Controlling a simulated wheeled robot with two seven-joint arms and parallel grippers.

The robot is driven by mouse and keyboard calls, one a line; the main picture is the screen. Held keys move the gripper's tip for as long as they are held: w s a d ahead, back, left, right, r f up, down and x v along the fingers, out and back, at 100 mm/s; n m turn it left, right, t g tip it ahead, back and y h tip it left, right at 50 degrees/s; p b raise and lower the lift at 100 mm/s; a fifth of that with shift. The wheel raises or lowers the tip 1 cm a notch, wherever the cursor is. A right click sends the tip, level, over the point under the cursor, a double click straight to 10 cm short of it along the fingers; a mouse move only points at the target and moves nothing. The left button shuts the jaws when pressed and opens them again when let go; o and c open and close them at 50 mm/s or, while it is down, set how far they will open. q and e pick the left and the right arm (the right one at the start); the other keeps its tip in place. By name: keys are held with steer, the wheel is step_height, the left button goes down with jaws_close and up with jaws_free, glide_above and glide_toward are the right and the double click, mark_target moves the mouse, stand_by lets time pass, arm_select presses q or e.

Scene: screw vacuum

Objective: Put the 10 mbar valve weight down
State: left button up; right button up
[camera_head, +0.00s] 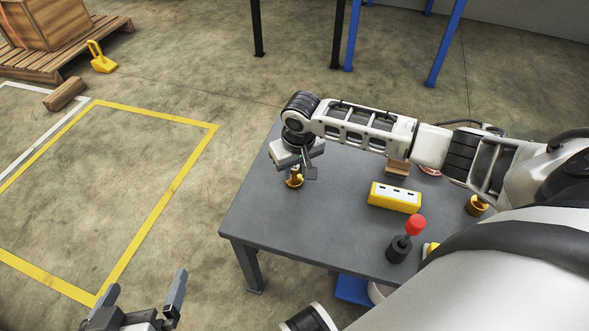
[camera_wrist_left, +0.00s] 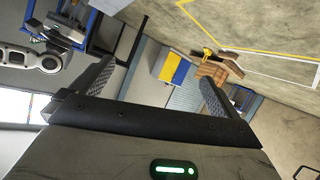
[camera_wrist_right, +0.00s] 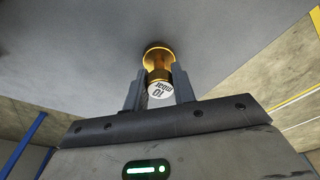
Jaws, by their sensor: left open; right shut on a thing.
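The 10 mbar valve weight is a brass piece with a flared base and a white end marked "10 mbar" (camera_wrist_right: 160,90). In the head view the weight (camera_head: 294,181) is at the left part of the grey table (camera_head: 330,215), under my right gripper (camera_head: 308,165). In the right wrist view my right gripper (camera_wrist_right: 157,92) is shut on the weight, one finger on each side. Its flared base is at or very near the tabletop; I cannot tell if it touches. My left gripper (camera_head: 142,292) is open and empty, off the table at the lower left.
On the table are a yellow block with a white top (camera_head: 395,197), a black piece with a red knob (camera_head: 399,247), another brass piece (camera_head: 477,205) and a small wooden block (camera_head: 397,167). The table's left front area is clear. A pallet with a crate (camera_head: 45,25) stands far left.

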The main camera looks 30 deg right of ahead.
mark_target(298, 185)
arm_select(q)
steer(key=shift+r, duration=0.1)
arm_select(e)
steer(key=o, duration=1)
